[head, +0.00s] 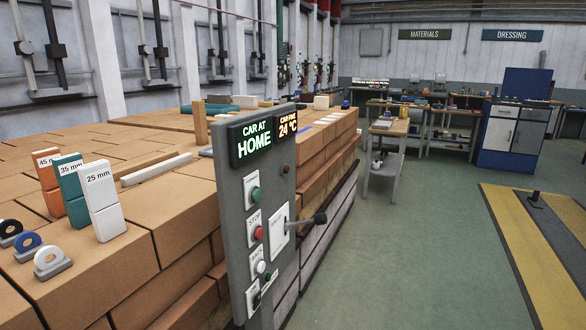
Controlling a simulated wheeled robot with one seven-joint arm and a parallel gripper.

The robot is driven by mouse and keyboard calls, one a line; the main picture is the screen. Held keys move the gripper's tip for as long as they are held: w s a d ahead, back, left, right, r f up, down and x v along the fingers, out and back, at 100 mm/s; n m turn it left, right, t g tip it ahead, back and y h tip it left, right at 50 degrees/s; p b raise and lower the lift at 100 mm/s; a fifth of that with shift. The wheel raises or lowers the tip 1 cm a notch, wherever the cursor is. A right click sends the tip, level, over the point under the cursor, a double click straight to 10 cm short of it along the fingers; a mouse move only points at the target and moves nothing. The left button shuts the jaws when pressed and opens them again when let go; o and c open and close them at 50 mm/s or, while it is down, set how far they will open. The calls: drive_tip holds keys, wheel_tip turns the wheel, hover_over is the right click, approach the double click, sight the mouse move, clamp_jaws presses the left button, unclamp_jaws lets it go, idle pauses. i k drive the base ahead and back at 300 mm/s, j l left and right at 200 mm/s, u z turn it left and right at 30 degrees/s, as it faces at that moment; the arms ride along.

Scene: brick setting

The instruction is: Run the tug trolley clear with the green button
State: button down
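A grey control panel (235,200) stands upright in front of the brick stack, near the middle of the head view. The green button (255,192) is on its upper part, on a white plate. A red button (259,233) labelled STOP sits below it. The panel's green display (254,143) reads CAR AT HOME. A smaller orange display (286,125) reads 24 °C. I cannot make out a tug trolley for certain. My gripper is not in view.
A lever with a dark knob (319,218) sticks out right of the panel. A white button (260,267) and a black switch (256,300) are lower. Blocks marked in mm (100,200) stand on the brick stack (180,235). Green floor (420,240) is open to the right.

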sight(255, 197)
drive_tip(key=i+j+z, duration=0.15)
drive_tip(key=i, duration=0.25)
drive_tip(key=i+j+z, duration=0.15)
drive_tip(key=i+j, duration=0.25)
